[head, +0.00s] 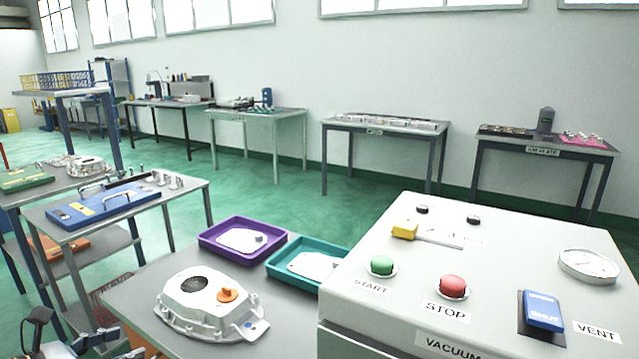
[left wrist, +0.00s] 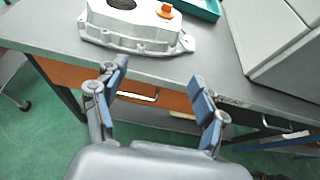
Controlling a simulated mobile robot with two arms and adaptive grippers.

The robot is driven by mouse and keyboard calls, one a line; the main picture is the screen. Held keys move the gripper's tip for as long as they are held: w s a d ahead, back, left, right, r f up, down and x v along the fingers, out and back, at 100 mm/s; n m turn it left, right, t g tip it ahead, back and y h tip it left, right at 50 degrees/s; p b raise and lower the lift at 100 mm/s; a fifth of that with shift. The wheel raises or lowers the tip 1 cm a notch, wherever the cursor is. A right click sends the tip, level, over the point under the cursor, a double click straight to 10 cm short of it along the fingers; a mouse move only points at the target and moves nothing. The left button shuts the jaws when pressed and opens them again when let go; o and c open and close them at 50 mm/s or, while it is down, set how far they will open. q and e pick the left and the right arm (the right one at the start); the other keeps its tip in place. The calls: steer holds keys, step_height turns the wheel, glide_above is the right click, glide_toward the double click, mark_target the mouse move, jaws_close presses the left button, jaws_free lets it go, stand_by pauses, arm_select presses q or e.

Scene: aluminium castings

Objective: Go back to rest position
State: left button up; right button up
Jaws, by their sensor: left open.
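My left gripper (left wrist: 160,105) is open and empty in the left wrist view, its two blue-padded fingers spread in front of the table's near edge. Part of it also shows in the head view (head: 95,342) at the bottom left corner. An aluminium casting (head: 205,305) with an orange cap (head: 228,295) sits on the grey table (head: 130,290). The casting also shows in the left wrist view (left wrist: 135,30), beyond the fingertips and apart from them. My right gripper is in neither view.
A grey vacuum machine (head: 400,290) with a green START button (head: 382,265), red STOP button (head: 453,287) and gauge (head: 588,265) stands at the right. Purple (head: 205,240) and teal (head: 275,268) trays lie behind the casting. Green floor is open beyond.

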arm_select(q)
steer(key=a+f+n+t+y+p, duration=0.2)
steer(key=a+f+n+t+y, duration=0.1)
steer(key=f+n, duration=1.55)
steer(key=s+f+n+g+y, duration=0.15)
steer(key=s+f+n, duration=0.25)
steer(key=f, duration=0.5)
steer(key=s+f+n+g+y, duration=0.1)
steer(key=s+f+n+y, duration=0.1)
steer(key=s+f+n, duration=0.5)
steer(key=s+d+f+n+g+y+p, duration=0.1)
steer(key=s+d+f+n+g, duration=0.2)
steer(key=s+f, duration=0.55)
steer(key=s+d+f+n+g, duration=0.35)
steer(key=s+f, duration=0.35)
steer(key=f, duration=0.3)
steer(key=s+d+f+n+g, duration=0.1)
steer(key=s+d+f+g, duration=0.1)
steer(key=s, duration=0.7)
steer(key=s+d+f+n+g, duration=0.2)
steer(key=s+d+f, duration=0.2)
steer(key=s+d, duration=0.3)
steer(key=shift+s+d+n+p, duration=0.2)
steer(key=shift+s+n+p, duration=0.1)
steer(key=shift+s, duration=0.8)
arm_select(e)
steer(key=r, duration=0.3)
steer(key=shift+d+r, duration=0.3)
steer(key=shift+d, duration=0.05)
